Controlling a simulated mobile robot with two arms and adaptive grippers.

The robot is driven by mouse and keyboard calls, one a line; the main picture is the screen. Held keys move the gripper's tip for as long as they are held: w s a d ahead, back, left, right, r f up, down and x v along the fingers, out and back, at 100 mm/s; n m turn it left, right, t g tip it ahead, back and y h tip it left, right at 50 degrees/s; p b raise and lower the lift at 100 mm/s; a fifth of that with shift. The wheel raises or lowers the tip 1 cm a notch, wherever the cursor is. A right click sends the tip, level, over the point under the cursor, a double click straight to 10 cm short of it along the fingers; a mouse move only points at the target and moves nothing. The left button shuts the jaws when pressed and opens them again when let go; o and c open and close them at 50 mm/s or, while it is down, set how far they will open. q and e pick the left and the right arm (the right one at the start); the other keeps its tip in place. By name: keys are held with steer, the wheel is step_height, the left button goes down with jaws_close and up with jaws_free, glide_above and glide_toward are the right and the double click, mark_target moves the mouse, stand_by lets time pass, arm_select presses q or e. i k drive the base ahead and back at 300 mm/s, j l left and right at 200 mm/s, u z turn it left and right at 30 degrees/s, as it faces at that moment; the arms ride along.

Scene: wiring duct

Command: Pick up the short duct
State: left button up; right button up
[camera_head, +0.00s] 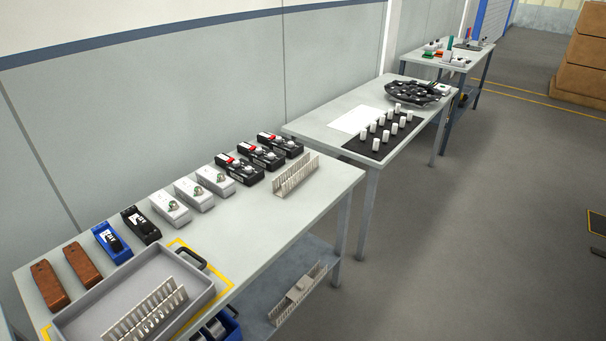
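Three light slotted wiring ducts are in view. Neither of my grippers is in view.
Brown, blue, black and white parts and several black-and-red devices (281,144) line the table's back. A blue container (228,325) sits low at the front. The tabletop (255,222) between tray and duct is clear.

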mark_target(287, 186)
steer(key=i+l+u, duration=0.1)
steer(key=l, duration=0.25)
steer(key=i+l, duration=0.35)
steer(key=i+l+u, duration=0.15)
steer(key=l, duration=0.2)
steer(key=i, duration=0.05)
